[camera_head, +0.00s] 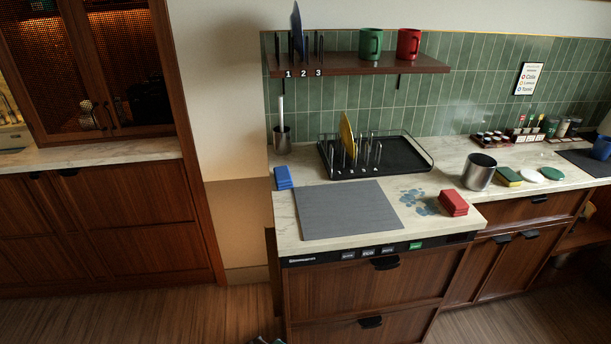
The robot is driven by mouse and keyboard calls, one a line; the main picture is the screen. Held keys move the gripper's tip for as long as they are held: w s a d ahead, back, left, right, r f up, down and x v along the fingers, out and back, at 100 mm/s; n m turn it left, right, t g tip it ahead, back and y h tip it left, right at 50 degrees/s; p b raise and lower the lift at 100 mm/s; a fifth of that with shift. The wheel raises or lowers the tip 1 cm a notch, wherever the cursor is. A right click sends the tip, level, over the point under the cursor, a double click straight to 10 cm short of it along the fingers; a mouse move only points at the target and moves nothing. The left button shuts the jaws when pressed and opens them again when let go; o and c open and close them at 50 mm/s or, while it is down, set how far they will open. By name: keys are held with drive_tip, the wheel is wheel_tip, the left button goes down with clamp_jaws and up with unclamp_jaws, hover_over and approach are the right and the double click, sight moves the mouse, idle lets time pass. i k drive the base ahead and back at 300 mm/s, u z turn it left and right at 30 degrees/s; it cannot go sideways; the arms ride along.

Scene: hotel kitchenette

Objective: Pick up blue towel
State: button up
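The blue towel (283,177) is a small folded stack at the left edge of the marble counter. It lies just behind the back left corner of the grey mat (345,209). Nothing covers it. I cannot make out my gripper in this view; only a small dark sliver shows at the bottom edge, and I cannot tell what it is.
A red folded stack (453,202) and a metal canister (479,172) stand farther right. Open floor (130,318) lies in front.

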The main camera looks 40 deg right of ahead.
sight(281, 174)
drive_tip(key=z, duration=0.75)
drive_tip(key=k, duration=0.95)
drive_tip(key=u, duration=0.05)
drive_tip(key=i, duration=0.8)
drive_tip(key=z, duration=0.05)
